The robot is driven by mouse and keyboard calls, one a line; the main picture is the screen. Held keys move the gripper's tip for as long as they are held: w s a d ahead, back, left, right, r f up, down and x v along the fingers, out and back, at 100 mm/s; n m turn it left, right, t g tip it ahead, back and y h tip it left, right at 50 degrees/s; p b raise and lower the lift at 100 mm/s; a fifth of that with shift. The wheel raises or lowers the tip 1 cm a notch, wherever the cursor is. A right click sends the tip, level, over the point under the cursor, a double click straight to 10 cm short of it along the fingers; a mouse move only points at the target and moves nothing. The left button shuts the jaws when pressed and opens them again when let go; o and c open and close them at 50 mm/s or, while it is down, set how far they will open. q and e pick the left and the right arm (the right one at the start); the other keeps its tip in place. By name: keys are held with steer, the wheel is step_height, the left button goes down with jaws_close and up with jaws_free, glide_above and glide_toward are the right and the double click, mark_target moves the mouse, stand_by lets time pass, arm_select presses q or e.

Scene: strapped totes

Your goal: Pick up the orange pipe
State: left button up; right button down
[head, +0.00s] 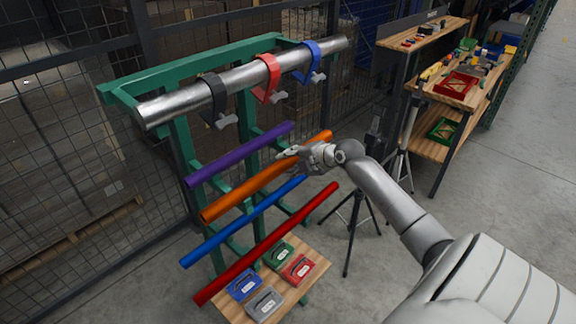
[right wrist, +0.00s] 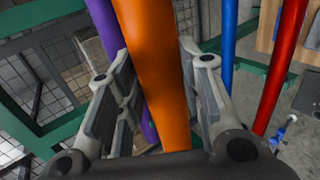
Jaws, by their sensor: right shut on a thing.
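The orange pipe (head: 245,189) lies slanted on the green rack, between the purple pipe (head: 238,156) above and the blue pipe (head: 240,224) below. My right gripper (head: 290,153) is at the pipe's upper right part. In the right wrist view the orange pipe (right wrist: 155,65) runs between the two fingers of my right gripper (right wrist: 160,100), which is shut on it. The gripper covers a short stretch of the pipe in the head view. My left gripper is in neither view.
A red pipe (head: 268,243) lies lowest on the green rack (head: 185,145). A steel pipe (head: 240,82) with black, red and blue straps lies on top. Strapped cases sit on a low wooden board (head: 302,250). A tripod (head: 357,215) stands behind my right arm. Wire fencing (head: 70,130) is behind.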

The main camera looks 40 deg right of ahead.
steer(key=shift+r+b, duration=0.3)
steer(key=shift+r, duration=0.15)
steer(key=s+a+r+b, duration=0.5)
steer(key=s+a+r, duration=0.1)
steer(key=s+r, duration=0.5)
steer(key=shift+v, duration=0.8)
steer(key=shift+s+a+f, duration=0.1)
steer(key=shift+a+f, duration=0.05)
